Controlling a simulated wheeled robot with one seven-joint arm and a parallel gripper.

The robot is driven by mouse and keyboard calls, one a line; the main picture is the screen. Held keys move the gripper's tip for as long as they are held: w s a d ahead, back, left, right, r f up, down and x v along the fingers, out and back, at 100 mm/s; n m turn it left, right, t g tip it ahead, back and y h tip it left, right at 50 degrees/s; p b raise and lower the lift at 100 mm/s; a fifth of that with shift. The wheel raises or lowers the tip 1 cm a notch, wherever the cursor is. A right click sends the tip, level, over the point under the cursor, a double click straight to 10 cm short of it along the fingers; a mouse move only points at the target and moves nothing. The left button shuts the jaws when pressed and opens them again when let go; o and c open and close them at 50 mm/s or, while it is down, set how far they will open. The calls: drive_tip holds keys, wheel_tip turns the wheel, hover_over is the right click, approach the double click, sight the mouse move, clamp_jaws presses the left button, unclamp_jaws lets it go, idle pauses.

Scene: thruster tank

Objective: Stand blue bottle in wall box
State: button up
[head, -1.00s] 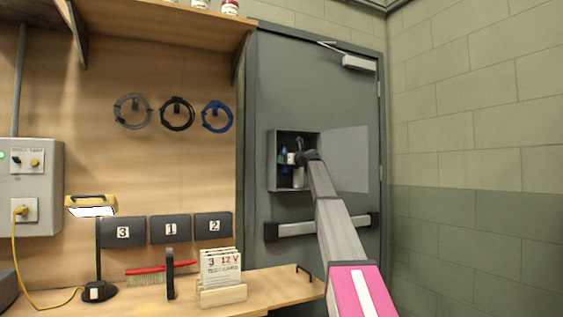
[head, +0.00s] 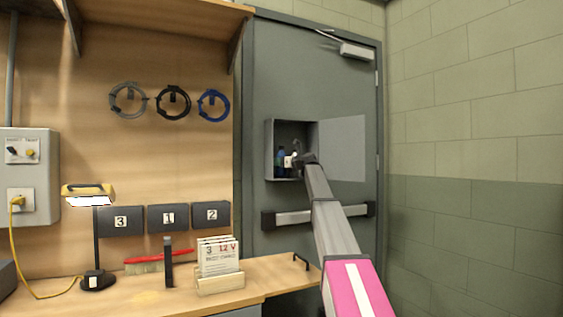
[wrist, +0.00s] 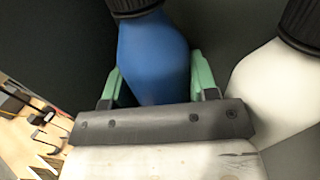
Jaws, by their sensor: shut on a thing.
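The blue bottle (wrist: 150,50) with a black ribbed cap is between the green fingers of my gripper (wrist: 156,82) in the wrist view. My gripper is shut on it. In the head view the bottle (head: 281,158) shows small inside the open grey wall box (head: 270,140), low near the box floor. My gripper (head: 291,161) reaches into the box from the right. I cannot tell whether the bottle's base touches the floor; its lower end is hidden in the wrist view.
A white bottle (wrist: 265,90) with a black cap stands close to the right of my gripper in the wrist view. The box's door (head: 342,150) hangs open to the right. A push bar (head: 290,217) crosses the grey door below. The workbench (head: 140,290) is at the left.

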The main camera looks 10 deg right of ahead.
drive_tip(key=shift+f, duration=0.5)
idle(0.4)
drive_tip(key=o, duration=1.2)
drive_tip(key=shift+s, duration=0.1)
drive_tip(key=v, duration=1)
drive_tip(key=shift+s+d, duration=0.15)
drive_tip(key=shift+d, duration=0.15)
